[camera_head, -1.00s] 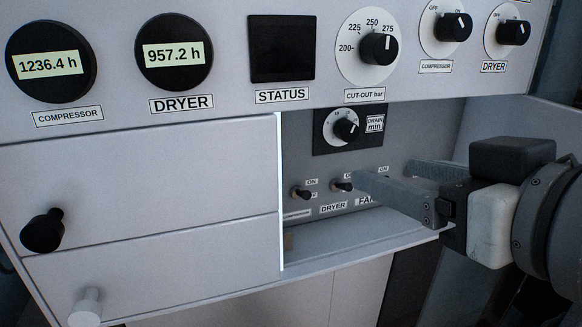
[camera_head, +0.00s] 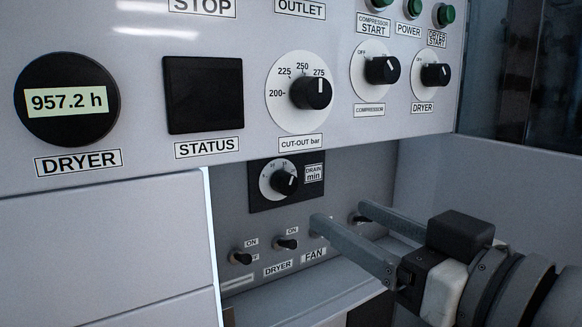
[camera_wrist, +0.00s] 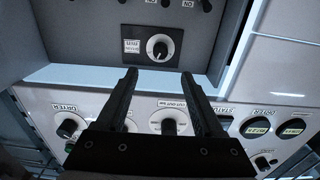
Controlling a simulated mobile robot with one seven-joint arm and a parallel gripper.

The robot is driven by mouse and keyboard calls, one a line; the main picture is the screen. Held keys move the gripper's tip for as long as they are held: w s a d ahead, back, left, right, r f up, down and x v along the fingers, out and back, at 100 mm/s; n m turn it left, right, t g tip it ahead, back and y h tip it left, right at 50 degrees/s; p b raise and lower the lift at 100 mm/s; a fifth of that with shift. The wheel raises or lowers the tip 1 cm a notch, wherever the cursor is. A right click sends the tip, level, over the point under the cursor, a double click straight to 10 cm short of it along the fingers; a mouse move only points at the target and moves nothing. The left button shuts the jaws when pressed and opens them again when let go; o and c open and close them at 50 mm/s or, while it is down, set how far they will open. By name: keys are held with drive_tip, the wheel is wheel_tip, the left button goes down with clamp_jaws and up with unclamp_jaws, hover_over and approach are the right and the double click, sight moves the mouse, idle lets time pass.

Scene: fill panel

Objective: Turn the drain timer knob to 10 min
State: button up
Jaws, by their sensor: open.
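The drain timer knob (camera_head: 284,182) is black on a white dial, set in a dark plate inside the recess below the main panel. Its white pointer mark leans up and to the right. The dial's numbers are too small to read surely. My gripper (camera_head: 343,215) is open and empty, with its fingers reaching into the recess, to the right of and lower than the knob in the head view. In the upside-down wrist view, the knob (camera_wrist: 157,47) shows beyond the gap between the open fingertips (camera_wrist: 158,74), apart from them.
Toggle switches line the recess below the knob, including the dryer toggle (camera_head: 287,244); another toggle (camera_head: 360,217) is partly hidden by my fingers. The cut-out knob (camera_head: 311,92) and status window (camera_head: 204,94) are on the panel above. A recess wall stands to the right.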

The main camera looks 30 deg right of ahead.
sight(289, 187)
drive_tip(key=w, duration=0.5)
drive_tip(key=w+b, duration=0.1)
drive_tip(key=w, duration=0.4)
drive_tip(key=shift+a+f, duration=0.15)
drive_tip(key=shift+a, duration=0.05)
drive_tip(key=shift+w+b, duration=0.4)
drive_tip(key=shift+w, duration=0.7)
clamp_jaws()
